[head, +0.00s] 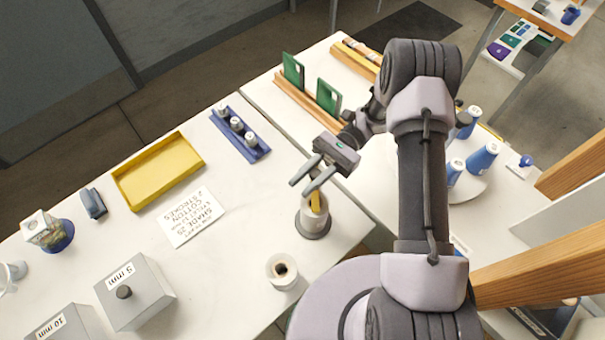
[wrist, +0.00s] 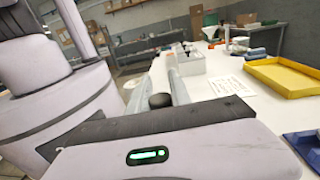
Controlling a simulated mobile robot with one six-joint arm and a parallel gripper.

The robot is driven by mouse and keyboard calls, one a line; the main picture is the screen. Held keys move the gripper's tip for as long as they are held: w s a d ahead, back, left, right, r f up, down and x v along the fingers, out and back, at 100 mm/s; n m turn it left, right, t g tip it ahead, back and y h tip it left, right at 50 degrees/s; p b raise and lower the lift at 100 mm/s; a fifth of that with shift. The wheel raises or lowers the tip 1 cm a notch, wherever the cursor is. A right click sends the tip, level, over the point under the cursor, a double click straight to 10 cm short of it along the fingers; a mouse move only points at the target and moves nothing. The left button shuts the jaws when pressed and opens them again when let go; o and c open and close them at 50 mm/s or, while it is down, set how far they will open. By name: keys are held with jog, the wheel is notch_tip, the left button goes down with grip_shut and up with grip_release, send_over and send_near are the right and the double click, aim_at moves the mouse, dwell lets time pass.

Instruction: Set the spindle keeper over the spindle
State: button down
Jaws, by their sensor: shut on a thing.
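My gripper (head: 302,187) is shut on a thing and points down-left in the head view. In the wrist view a dark rounded knob (wrist: 160,101) shows between the fingers (wrist: 175,87); I take it for the top of the spindle keeper, whose body is hidden. In the head view a pale upright cylinder with a yellow strip (head: 315,201) stands on a round grey base (head: 313,231) just below the fingers. It seems to be the spindle, and its top is partly covered by the gripper. Whether the held piece touches it, I cannot tell.
A pale round piece with a dark hole (head: 282,285) stands nearer the table's front. A printed card (head: 193,216), yellow tray (head: 126,194), blue rack (head: 250,153) and grey 5 mm box (head: 148,305) lie leftward. Blue-wrapped cones (head: 483,160) stand to the right behind my arm.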

dwell(0.3)
jog(key=c, duration=1.2)
grip_release()
jog(key=p+v, duration=0.1)
jog(key=v, duration=0.6)
jog(key=shift+w+d, duration=0.2)
jog(key=shift+w, duration=0.1)
jog(key=shift+r, duration=0.1)
